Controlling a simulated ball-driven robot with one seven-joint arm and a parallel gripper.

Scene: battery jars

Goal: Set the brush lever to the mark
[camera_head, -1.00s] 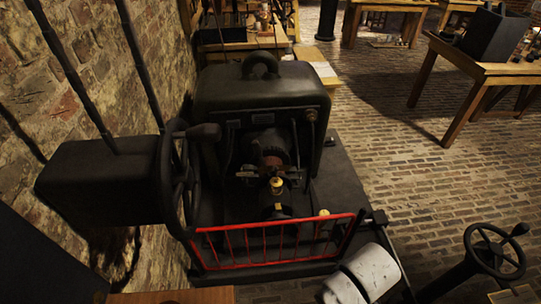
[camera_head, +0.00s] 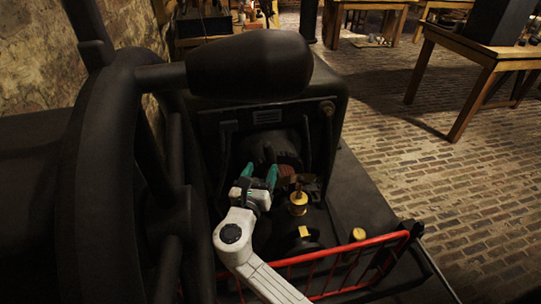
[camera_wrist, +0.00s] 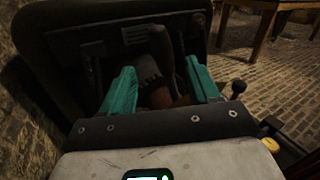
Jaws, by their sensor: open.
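The dynamo (camera_head: 275,92) is a dark machine with a reddish-brown copper commutator (camera_head: 289,174) at its front. My gripper (camera_head: 260,172) is open in front of it, to the left of the commutator. In the wrist view my teal fingers (camera_wrist: 160,68) stand apart, pointing at the machine face. A dark upright bar (camera_wrist: 163,45) shows beyond and between them; I cannot tell whether it is the brush lever. No contact is visible. I cannot make out the mark.
A large black handwheel (camera_head: 98,165) with a thick handle (camera_head: 250,65) fills the left foreground. A red railing (camera_head: 345,258) crosses in front of the machine. A brass cup (camera_head: 298,202) stands right of my gripper. Brick floor (camera_head: 440,190) is open at right.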

